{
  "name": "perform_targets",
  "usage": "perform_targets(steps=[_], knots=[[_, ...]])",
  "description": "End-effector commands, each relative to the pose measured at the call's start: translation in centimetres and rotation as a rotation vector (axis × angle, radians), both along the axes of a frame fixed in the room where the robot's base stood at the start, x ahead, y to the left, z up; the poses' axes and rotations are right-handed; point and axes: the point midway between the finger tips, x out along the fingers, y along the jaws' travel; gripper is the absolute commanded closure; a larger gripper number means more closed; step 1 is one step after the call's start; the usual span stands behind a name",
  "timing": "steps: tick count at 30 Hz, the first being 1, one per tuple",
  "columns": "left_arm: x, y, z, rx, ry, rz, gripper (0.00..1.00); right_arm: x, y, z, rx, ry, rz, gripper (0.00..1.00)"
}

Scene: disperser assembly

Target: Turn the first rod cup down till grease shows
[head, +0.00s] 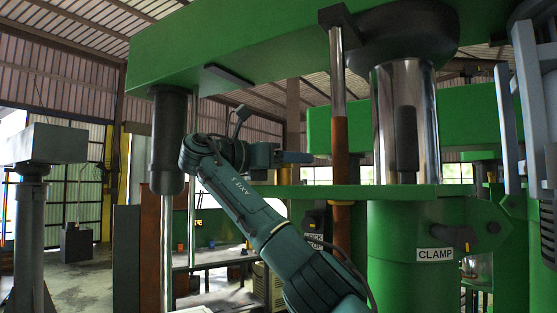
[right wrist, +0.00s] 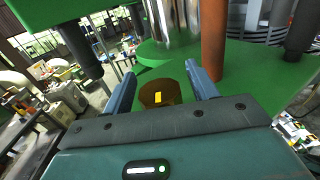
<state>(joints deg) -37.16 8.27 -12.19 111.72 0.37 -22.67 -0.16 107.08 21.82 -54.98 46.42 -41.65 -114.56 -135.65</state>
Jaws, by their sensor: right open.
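An amber-brown round cup (right wrist: 158,95) with a small bright yellow mark shows in the right wrist view, low between the fingers. I take it for the rod cup, and I cannot make it out in the head view. My right gripper (right wrist: 160,73) is open, with one blue finger on each side of the cup in the picture. I cannot tell whether the fingers touch it. In the head view my right gripper (head: 297,157) points right, toward an orange-brown rod (head: 341,150). That rod also shows in the wrist view (right wrist: 212,40). My left gripper is not in view.
A chrome column (head: 408,120) stands right of the rod, above a green cylinder labelled CLAMP (head: 395,225). A green beam (head: 270,50) hangs overhead. A black sleeve (head: 168,140) hangs left of my arm. A green plate (right wrist: 245,100) spreads beyond the fingers.

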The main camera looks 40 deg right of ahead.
Motion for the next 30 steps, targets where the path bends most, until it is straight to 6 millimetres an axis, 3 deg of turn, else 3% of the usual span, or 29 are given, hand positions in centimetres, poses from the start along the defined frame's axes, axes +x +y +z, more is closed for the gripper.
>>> perform_targets(steps=[6,12,18,24,30], knots=[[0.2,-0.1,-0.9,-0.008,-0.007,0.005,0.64,0.6,3.2,-0.3,0.0,0.0,0.006,0.42],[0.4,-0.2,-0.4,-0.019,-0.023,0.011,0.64,1.4,7.9,-0.1,0.0,0.002,0.005,0.42],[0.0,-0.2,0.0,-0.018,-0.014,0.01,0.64,2.0,11.2,0.2,0.0,0.001,0.002,0.42],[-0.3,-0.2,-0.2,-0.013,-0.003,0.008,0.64,2.3,12.6,0.1,0.0,0.0,0.0,0.42],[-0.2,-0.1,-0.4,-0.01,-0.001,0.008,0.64,2.3,12.8,0.0,-0.001,-0.001,0.0,0.42]])
